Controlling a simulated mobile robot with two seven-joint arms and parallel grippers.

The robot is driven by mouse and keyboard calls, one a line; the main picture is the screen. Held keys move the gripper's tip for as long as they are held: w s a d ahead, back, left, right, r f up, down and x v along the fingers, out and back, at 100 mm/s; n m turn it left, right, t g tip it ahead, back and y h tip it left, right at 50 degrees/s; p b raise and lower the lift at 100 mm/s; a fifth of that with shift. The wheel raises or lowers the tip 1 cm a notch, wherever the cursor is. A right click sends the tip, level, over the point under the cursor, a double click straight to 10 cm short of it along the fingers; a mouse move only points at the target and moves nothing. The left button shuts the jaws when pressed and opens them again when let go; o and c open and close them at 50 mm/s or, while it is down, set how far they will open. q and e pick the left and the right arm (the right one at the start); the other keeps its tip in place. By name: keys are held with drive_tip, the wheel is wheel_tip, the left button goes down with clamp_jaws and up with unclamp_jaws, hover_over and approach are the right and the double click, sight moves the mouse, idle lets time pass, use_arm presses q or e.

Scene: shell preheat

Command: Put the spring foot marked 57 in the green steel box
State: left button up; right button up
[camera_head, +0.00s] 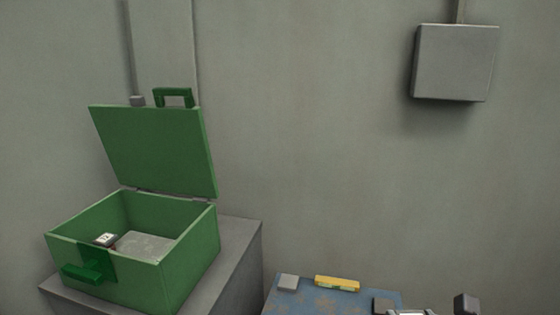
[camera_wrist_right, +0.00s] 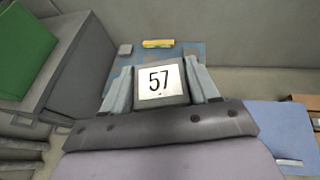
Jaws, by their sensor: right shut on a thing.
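The spring foot marked 57 (camera_wrist_right: 160,80) is a dark block with a white label, held between the fingers of my right gripper (camera_wrist_right: 160,86). Its lower part is hidden by the gripper. In the head view only the tips of my right gripper (camera_head: 425,308) show at the bottom edge, right of the box. The green steel box (camera_head: 185,265) stands open at the left with its lid raised. A small piece with a white label (camera_head: 105,239) is inside; its mark is too small to read surely. The box's green side also shows in the wrist view (camera_wrist_right: 24,50). My left gripper is out of view.
The box stands on a grey cabinet (camera_head: 238,245). A worn blue surface (camera_head: 310,302) right of it bears a small grey block (camera_head: 288,282) and a yellow bar (camera_head: 337,284). A grey wall box (camera_head: 455,63) hangs at upper right.

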drive_tip(key=shift+n+y, duration=0.3)
drive_tip(key=shift+y, duration=0.1)
drive_tip(key=s+r, duration=0.1)
drive_tip(key=s, duration=0.1)
drive_tip(key=s+a+r, duration=0.1)
drive_tip(key=shift+s+r, duration=0.35)
use_arm(q)
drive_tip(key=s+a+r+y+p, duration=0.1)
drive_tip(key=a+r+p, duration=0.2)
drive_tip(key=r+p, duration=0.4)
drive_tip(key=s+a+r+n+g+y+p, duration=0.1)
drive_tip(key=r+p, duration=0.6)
drive_tip(key=p, duration=1.1)
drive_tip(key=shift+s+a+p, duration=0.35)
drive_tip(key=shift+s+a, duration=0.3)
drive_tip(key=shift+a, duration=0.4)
use_arm(e)
wheel_tip(320, 180, up, 22)
drive_tip(key=shift+w+r, duration=0.2)
drive_tip(key=shift+f, duration=0.1)
